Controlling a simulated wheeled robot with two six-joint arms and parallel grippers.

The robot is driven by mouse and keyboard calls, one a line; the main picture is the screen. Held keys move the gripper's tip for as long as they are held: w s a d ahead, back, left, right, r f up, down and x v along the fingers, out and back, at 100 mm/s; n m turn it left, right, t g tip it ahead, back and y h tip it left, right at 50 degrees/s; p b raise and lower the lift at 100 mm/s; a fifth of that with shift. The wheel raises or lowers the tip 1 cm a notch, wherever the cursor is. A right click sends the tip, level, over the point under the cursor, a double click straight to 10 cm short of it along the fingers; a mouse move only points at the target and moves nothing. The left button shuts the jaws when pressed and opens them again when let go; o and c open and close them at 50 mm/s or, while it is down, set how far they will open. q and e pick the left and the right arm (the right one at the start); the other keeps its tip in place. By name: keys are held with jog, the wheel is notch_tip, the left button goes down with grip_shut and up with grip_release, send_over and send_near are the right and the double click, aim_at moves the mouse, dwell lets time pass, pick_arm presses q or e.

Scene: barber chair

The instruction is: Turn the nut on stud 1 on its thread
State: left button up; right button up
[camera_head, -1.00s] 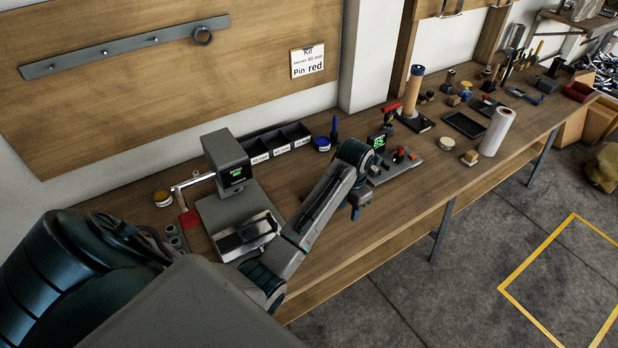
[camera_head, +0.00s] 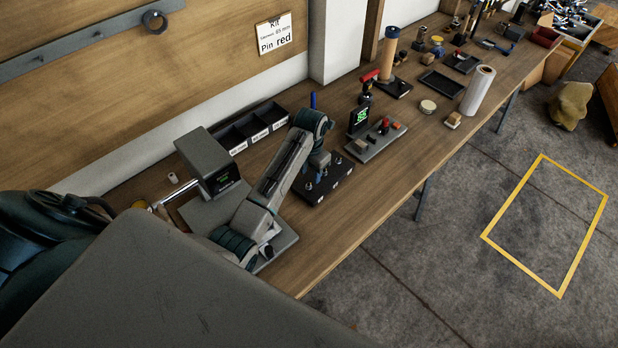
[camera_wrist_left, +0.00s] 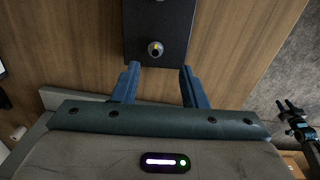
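A black block (camera_head: 342,183) with several small metal studs on top lies near the front edge of the bench. I cannot read which one is stud 1. In the left wrist view the block (camera_wrist_left: 172,22) is at the top, with one round metal nut or stud end (camera_wrist_left: 155,49) near its lower edge. My left gripper (camera_head: 319,162) is above the block, and its arm hides part of it. In the left wrist view my left gripper (camera_wrist_left: 160,68) is open, blue fingers apart, with nothing between them; the metal piece is just past the fingertips.
Behind stand dark bins (camera_head: 252,127). A grey machine with a screen (camera_head: 207,162) is left of the block, a fixture with a red-topped tool (camera_head: 372,139) right of it. A dark pronged shape (camera_wrist_left: 291,112), perhaps my right gripper, shows over the floor.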

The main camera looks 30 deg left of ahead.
aim_at(309, 186)
pick_arm(q)
jog(key=f, duration=0.2)
jog(key=a+f+p, duration=0.1)
jog(key=f, duration=0.1)
jog(key=shift+w+f, duration=0.15)
jog(key=shift+f, duration=0.5)
jog(key=shift+d+f, duration=0.15)
jog(key=shift+d, duration=0.1)
jog(key=shift+a, duration=0.1)
grip_shut()
